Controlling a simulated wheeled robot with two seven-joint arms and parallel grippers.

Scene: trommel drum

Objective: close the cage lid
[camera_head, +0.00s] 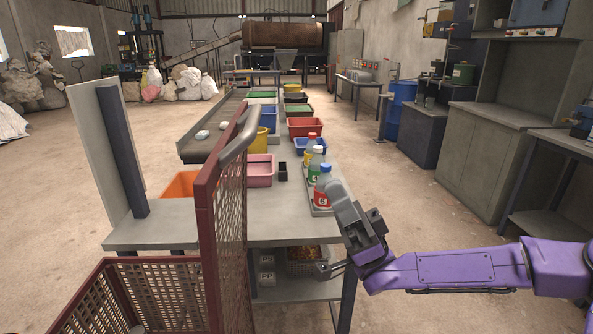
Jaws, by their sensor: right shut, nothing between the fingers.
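The cage (92,268) is a dark red frame with brown mesh walls, cut off by the bottom edge at the lower left. Its lid (205,215) looks to be the tall mesh panel in a red frame, standing upright and seen nearly edge-on. A grey bar (240,138), perhaps a handle, runs along its upper part. My right gripper (326,271) is shut and empty, to the right of the lid and apart from it, in front of the table's right side. My left gripper is out of view.
Behind the lid is a grey table (160,232) with bottles (323,187) on a tray at its right edge. A grey upright panel (95,140) rises at left. Floor is clear at right.

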